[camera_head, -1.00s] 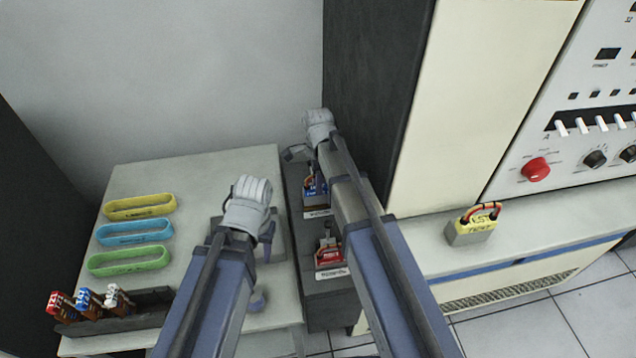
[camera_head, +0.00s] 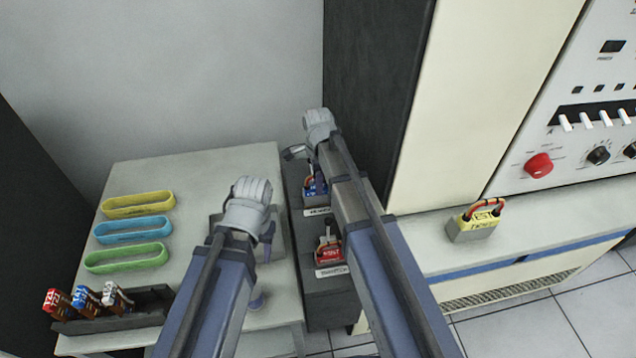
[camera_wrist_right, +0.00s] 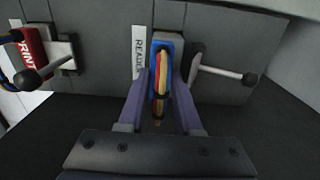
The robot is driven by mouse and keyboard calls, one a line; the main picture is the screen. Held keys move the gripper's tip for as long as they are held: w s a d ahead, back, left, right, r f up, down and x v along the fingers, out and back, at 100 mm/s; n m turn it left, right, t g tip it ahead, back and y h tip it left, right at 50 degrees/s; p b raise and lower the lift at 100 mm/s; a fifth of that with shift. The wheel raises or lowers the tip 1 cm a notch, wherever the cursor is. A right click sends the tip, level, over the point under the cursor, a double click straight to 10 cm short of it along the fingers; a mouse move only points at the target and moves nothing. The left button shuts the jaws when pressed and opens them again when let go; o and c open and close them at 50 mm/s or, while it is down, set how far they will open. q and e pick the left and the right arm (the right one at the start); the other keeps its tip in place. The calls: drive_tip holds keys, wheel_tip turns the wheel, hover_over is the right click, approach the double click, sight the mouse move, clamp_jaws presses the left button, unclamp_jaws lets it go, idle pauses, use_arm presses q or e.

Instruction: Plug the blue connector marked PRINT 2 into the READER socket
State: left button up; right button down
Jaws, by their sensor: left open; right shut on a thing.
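The blue connector (camera_wrist_right: 154,48) is between the purple fingers of my right gripper (camera_wrist_right: 160,88), which is shut on it. Red and yellow wires run back from it. It sits at the socket beside the READER label (camera_wrist_right: 139,53); its depth in the socket cannot be told. In the head view the blue connector (camera_head: 314,189) shows beside my right forearm, which hides most of that gripper. The connector's own marking is not readable. My left gripper (camera_head: 263,272) is open and empty over the pale table.
A red connector marked PRINT (camera_wrist_right: 31,48) sits at the neighbouring socket. Dark-knobbed levers stand beside both sockets, one close right of my fingers (camera_wrist_right: 225,74). The table holds yellow, blue and green loops (camera_head: 128,258) and a dark rack (camera_head: 150,304).

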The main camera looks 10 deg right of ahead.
use_arm(q)
drive_tip(key=shift+f+b, duration=1.65)
drive_tip(key=shift+f, duration=0.1)
use_arm(e)
drive_tip(key=shift+f, duration=1.75)
drive_tip(key=c, duration=0.5)
unclamp_jaws()
drive_tip(key=shift+r, duration=0.1)
use_arm(q)
drive_tip(key=shift+r, duration=0.15)
use_arm(e)
wheel_tip(320, 180, up, 8)
drive_tip(key=p, duration=0.8)
use_arm(q)
wheel_tip(320, 180, up, 8)
drive_tip(key=shift+f, duration=0.2)
